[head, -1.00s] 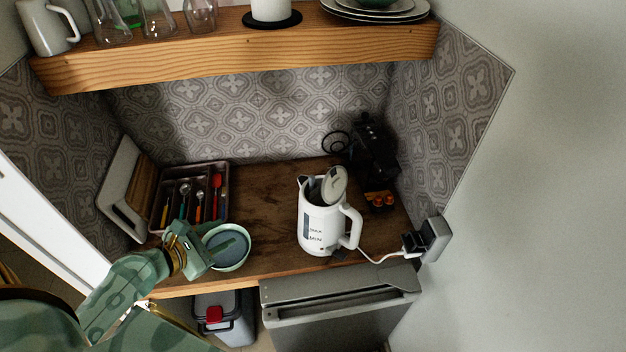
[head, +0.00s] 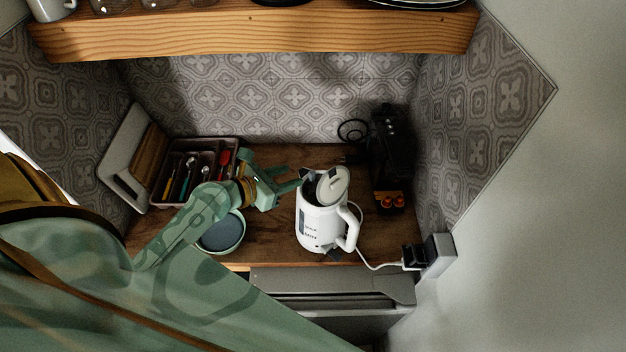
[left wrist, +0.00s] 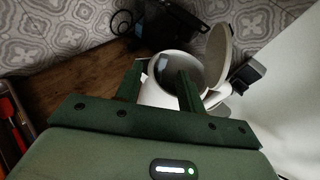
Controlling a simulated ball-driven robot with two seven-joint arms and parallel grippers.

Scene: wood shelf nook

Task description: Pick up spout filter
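The white kettle (head: 318,228) stands on the wooden counter with its round lid (head: 333,183) tilted open. Its spout (head: 303,175) points left toward my left gripper. My green left gripper (head: 288,178) is open beside the spout, its two fingers apart and apparently empty. In the left wrist view, the left gripper's fingers (left wrist: 158,85) spread before the kettle's open mouth (left wrist: 180,68), with the spout side between them. I cannot make out the spout filter clearly; it is too small and dark at the spout. My right gripper is not in view.
A teal bowl (head: 221,236) stands below my left forearm. A cutlery tray (head: 176,200) sits at the left, and a black coffee machine (head: 393,145) at the back right. The kettle's cord (head: 376,265) runs to a wall plug (head: 436,257). The wooden shelf (head: 250,32) hangs above.

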